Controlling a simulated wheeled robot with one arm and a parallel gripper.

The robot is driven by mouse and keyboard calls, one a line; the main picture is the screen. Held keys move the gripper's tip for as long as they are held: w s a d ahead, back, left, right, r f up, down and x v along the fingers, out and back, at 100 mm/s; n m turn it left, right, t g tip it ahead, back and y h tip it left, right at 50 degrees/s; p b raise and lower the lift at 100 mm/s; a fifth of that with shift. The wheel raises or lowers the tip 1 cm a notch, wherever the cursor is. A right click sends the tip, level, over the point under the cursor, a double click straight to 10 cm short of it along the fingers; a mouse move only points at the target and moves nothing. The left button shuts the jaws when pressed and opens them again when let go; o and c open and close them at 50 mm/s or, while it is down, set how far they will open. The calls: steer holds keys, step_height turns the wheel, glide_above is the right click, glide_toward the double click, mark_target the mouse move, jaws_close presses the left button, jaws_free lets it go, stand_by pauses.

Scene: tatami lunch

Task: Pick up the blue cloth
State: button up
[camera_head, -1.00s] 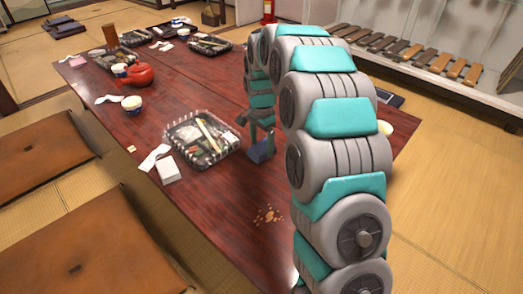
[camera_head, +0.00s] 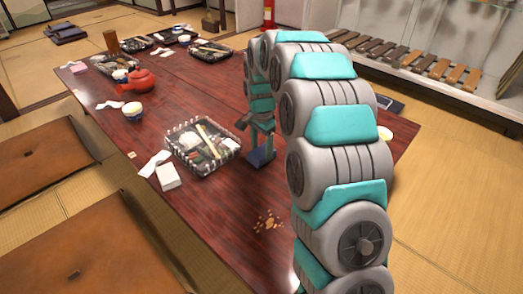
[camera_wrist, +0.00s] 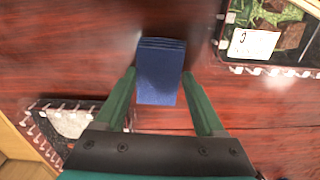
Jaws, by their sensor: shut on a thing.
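The blue cloth is a small folded dark-blue block (camera_wrist: 160,72), with its stacked fold layers showing along the top edge in the wrist view. In the head view the cloth (camera_head: 262,158) is at the reddish wooden table, right of the near lunch box. My gripper (camera_wrist: 159,80) has its two green fingers at the left and right sides of the cloth and is shut on it. In the head view my gripper (camera_head: 260,142) is just above the cloth, partly hidden by my arm. I cannot tell whether the cloth is clear of the table.
A clear-edged lunch box (camera_head: 203,146) stands close left of the cloth. A white box (camera_head: 168,177) and crumbs (camera_head: 267,222) lie on the table (camera_head: 215,215). A red teapot (camera_head: 136,81) is farther back. Another food box (camera_wrist: 270,70) is at right in the wrist view.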

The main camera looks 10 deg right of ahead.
mark_target(262, 152)
step_height(262, 152, up, 3)
steer(key=shift+f, duration=0.1)
steer(key=shift+s, duration=0.25)
steer(key=s+d, duration=0.1)
steer(key=s, duration=0.3)
steer(key=s+d+r+p, duration=0.1)
steer(key=s, duration=0.4)
steer(key=s+d, duration=0.1)
steer(key=s, duration=0.3)
steer(key=shift+s+d+r+p, duration=0.15)
steer(key=shift+s+r+p, duration=0.15)
steer(key=shift+s+p, duration=0.1)
steer(key=shift+s+d, duration=0.15)
steer(key=shift+s, duration=0.55)
steer(key=o, duration=0.8)
steer(key=c, duration=0.6)
steer(key=shift+c, duration=0.2)
